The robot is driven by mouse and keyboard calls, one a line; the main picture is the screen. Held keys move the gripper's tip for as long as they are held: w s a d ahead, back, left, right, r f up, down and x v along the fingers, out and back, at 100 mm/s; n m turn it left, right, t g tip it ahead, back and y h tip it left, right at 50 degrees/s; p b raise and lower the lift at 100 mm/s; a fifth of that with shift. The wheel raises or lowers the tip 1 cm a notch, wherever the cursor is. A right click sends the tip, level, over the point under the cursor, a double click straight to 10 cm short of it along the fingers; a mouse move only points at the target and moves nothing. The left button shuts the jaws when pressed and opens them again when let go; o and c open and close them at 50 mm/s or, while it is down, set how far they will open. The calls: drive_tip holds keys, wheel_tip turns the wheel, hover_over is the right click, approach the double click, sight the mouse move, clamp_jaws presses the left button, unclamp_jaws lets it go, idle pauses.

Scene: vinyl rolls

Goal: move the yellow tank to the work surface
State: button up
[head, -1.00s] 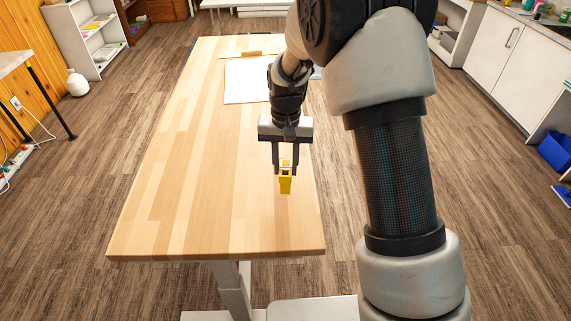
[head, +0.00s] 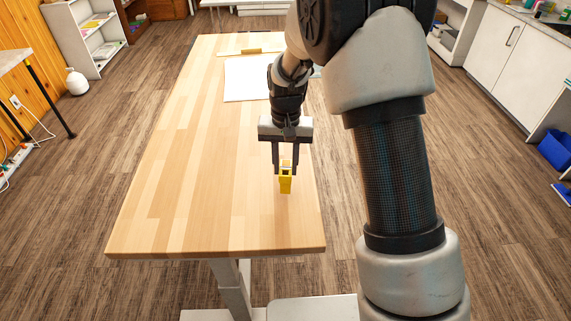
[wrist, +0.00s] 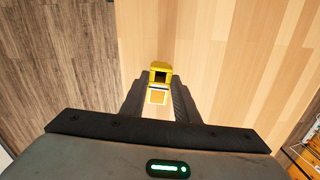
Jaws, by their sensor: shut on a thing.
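The yellow tank (head: 286,183) is small and blocky, with a dark opening on its top in the wrist view (wrist: 160,70). My gripper (head: 285,170) is shut on it, with one finger on each side. It is over the wooden work surface (head: 205,195), near the right edge toward the front. I cannot tell whether the tank touches the surface or hangs just above it. The fingers hide part of its sides.
A white sheet (head: 246,80) and a yellow-and-white strip (head: 250,52) lie toward the table's far end. The left and front parts of the tabletop are clear. White cabinets (head: 510,60) stand at the right, a white shelf (head: 90,35) at the back left.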

sight(285, 172)
drive_tip(key=shift+f, duration=0.15)
drive_tip(key=shift+f+b, duration=0.45)
drive_tip(key=shift+f, duration=0.1)
drive_tip(key=shift+f, duration=0.15)
drive_tip(key=shift+f+b, duration=0.4)
drive_tip(key=shift+f, duration=0.1)
drive_tip(key=shift+f, duration=0.15)
idle(0.4)
drive_tip(key=o, duration=2.3)
